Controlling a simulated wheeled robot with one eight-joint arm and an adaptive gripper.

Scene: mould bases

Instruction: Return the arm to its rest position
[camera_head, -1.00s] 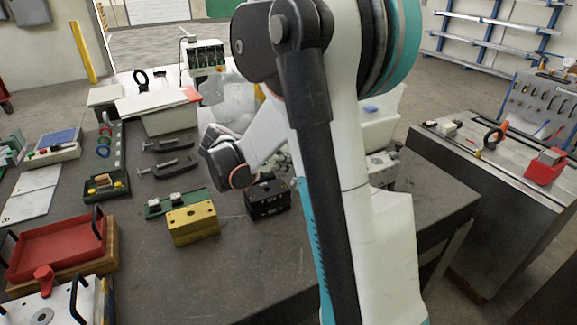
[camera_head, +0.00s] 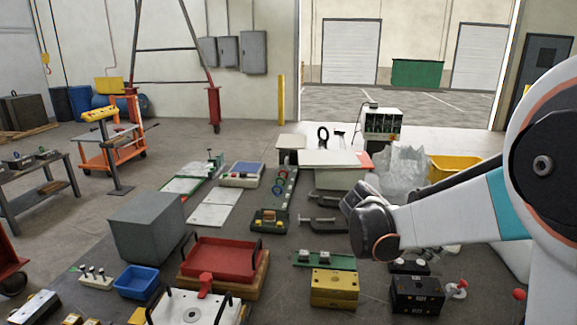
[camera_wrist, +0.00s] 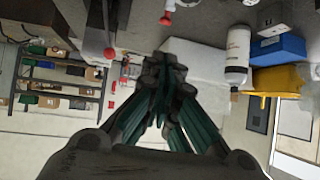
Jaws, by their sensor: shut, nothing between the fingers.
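My arm reaches in from the right edge of the head view, with its dark wrist end above the workbench (camera_head: 270,285). My gripper (camera_wrist: 165,75) shows in the wrist view with its dark, green-sided fingers brought together, and nothing is between them. In the head view the fingers are hard to make out at the arm's end. A yellow mould block (camera_head: 334,289) and a black mould block (camera_head: 416,295) stand on the bench below the arm, apart from it.
A red tray (camera_head: 222,260), a grey box (camera_head: 146,228) and a blue bin (camera_head: 136,282) stand left on the bench. Black clamps (camera_head: 322,226) lie near the wrist. A yellow bin (camera_head: 455,167) and a clear bag (camera_head: 402,172) are behind the arm. Air above the left bench is clear.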

